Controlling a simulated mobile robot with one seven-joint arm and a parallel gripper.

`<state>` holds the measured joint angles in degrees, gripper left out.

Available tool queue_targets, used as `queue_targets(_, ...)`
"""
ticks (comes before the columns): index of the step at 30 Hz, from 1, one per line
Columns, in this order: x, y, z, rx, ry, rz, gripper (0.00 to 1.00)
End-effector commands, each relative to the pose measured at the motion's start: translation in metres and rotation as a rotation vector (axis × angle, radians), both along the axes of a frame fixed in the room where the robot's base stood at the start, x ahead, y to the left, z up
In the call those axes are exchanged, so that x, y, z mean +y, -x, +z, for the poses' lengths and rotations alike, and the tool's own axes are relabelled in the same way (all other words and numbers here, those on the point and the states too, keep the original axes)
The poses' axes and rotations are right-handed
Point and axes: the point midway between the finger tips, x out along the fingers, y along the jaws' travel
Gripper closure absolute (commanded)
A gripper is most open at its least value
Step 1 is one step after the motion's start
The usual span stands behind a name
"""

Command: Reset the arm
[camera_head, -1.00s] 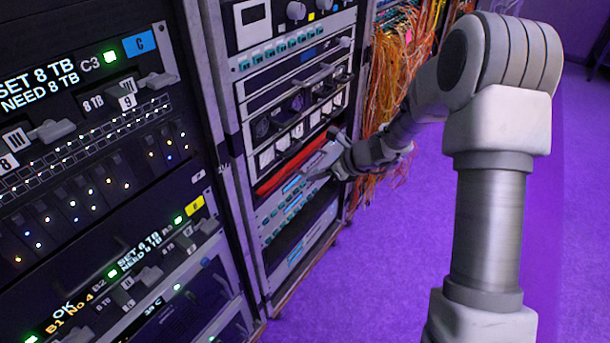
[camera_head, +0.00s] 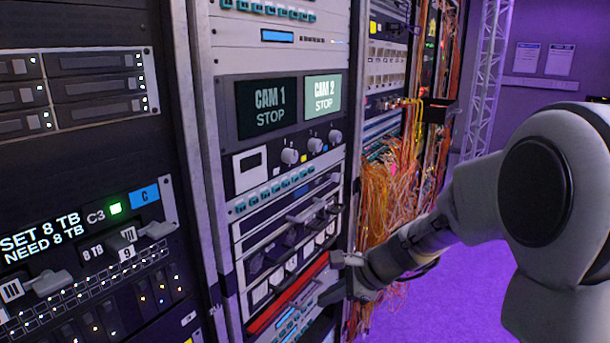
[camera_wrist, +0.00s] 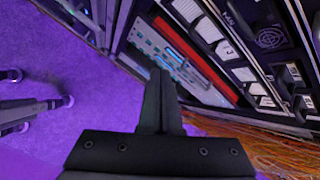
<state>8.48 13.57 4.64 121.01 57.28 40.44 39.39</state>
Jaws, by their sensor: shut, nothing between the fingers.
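My gripper (camera_head: 341,275) is in front of the lower part of the middle rack, close to a red-edged panel (camera_head: 290,295). In the wrist view my gripper (camera_wrist: 161,75) has its dark fingers together with nothing between them. The red strip (camera_wrist: 200,62) of the panel shows just beyond the fingertips there. Whether the fingers touch the rack I cannot tell. My arm reaches in from the right of the head view.
The middle rack has CAM 1 (camera_head: 267,107) and CAM 2 (camera_head: 323,99) screens and knobs. Orange cables (camera_head: 390,200) hang right of it, near my forearm. A left rack (camera_head: 80,180) stands nearest. Purple floor (camera_head: 430,310) is open at lower right. A truss (camera_head: 487,80) stands behind.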

Motion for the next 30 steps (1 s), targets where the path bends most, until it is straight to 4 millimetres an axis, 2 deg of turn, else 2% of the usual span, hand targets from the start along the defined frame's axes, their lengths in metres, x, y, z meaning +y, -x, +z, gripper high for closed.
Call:
queue_targets(1, 0.0, 0.013, 0.014, -0.048, 0.05, 0.071, 1.0)
queue_targets(3, -0.002, 0.031, 0.029, -0.107, 0.123, 0.175, 1.0)
queue_targets(12, -0.02, 0.11, 0.074, -0.327, 0.453, 0.599, 1.0)
queue_targets(21, -0.055, 0.183, 0.099, -0.478, 0.803, 0.979, 1.0)
queue_targets(30, -0.093, 0.234, 0.108, -0.535, 1.102, 1.257, 1.0)
